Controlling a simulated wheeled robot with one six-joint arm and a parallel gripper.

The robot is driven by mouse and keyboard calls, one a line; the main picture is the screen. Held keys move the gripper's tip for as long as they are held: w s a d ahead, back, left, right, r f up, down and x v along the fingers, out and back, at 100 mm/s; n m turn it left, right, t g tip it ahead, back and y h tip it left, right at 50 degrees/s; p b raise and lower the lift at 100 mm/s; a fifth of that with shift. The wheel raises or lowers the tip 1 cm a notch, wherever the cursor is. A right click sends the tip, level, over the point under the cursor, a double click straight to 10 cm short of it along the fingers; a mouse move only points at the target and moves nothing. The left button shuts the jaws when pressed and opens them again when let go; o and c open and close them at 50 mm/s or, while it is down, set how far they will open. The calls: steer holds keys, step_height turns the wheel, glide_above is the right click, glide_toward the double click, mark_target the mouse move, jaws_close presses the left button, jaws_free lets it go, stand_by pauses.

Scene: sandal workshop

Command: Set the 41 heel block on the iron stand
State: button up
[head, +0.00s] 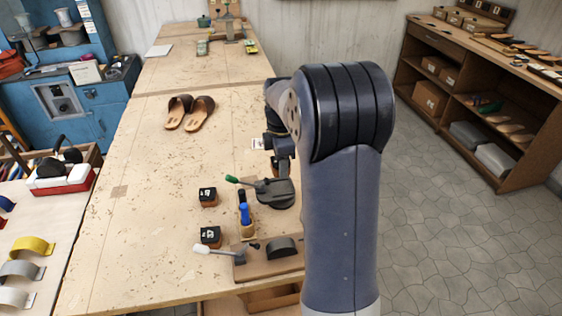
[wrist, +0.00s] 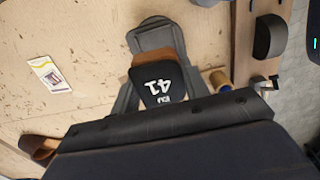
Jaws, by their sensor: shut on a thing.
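The 41 heel block (wrist: 165,84), black on top with a white "41" and brown at one end, is between the two grey fingers of my gripper (wrist: 160,95) in the wrist view. My gripper is shut on it. The grey iron stand (wrist: 153,36) shows just beyond the block; I cannot tell whether they touch. In the head view the dark iron stand (head: 281,197) is on the workbench beside my arm. My gripper there is mostly hidden by my arm.
Two other dark, labelled heel blocks (head: 208,196) (head: 211,236) lie left of the stand. A green-handled tool (head: 236,180), a blue-handled tool (head: 245,213) and a wooden board (head: 262,268) are close by. Brown sandals (head: 190,112) lie farther back. The bench's left part is clear.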

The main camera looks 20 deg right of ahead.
mark_target(281, 189)
steer(key=shift+f+b, duration=1.9)
steer(key=shift+f, duration=1.3)
steer(key=shift+f, duration=0.2)
steer(key=o, duration=1.5)
steer(key=shift+r, duration=0.15)
step_height(281, 189, up, 7)
steer(key=p, duration=0.5)
steer(key=shift+p, duration=0.35)
steer(key=shift+f, duration=0.2)
